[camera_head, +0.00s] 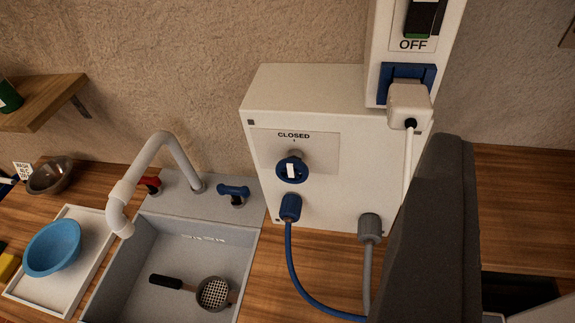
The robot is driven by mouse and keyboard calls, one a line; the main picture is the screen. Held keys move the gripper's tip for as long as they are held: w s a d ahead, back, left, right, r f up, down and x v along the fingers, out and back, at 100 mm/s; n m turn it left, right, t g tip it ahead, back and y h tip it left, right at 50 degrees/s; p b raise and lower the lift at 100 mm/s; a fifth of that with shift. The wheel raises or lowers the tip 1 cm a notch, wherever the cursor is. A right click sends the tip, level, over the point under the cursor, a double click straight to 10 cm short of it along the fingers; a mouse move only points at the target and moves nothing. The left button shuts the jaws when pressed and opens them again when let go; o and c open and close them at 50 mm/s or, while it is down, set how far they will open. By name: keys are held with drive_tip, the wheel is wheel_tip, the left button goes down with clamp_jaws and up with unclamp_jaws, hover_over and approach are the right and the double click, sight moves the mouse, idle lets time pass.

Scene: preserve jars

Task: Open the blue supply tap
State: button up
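A blue round tap knob (291,169) with a white bar across its face sits on the front of a white box (335,200). The bar stands close to upright, and a label above it reads CLOSED. A blue connector with a blue hose (290,208) leaves the box below the knob. A dark grey part of my gripper (440,235) rises at the lower right, in front of the box's right edge and apart from the knob. Its fingertips cannot be made out, nor whether it is open or shut.
A grey sink (170,262) with a white spout, a red handle and a blue handle (233,193) is to the left, with a strainer inside. A grey connector (370,227) is right of the blue one. A panel marked OFF (413,45) with a white plug stands above.

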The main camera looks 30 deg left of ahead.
drive_tip(key=o, duration=0.7)
drive_tip(key=shift+w+f, duration=0.2)
drive_tip(key=shift+w, duration=0.05)
drive_tip(key=shift+o, duration=1)
drive_tip(key=w+a+f+m+y+b, duration=0.1)
drive_tip(key=w+a+f+m+y, duration=0.1)
drive_tip(key=w+f+m, duration=0.2)
drive_tip(key=w+a+f+m+y+b, duration=0.2)
drive_tip(key=w+f, duration=0.3)
drive_tip(key=f, duration=0.6)
drive_tip(key=shift+a+f+m+t, duration=0.2)
drive_tip(key=shift+a+m+t, duration=0.2)
drive_tip(key=shift+a+m, duration=0.4)
drive_tip(key=m+t+b, duration=0.1)
drive_tip(key=m+b, duration=0.2)
drive_tip(key=m, duration=1.1)
approach(293, 177)
drive_tip(key=shift+y, duration=0.5)
drive_tip(key=x, duration=1.1)
drive_tip(key=shift+w+d, duration=0.15)
drive_tip(key=shift+d, duration=0.05)
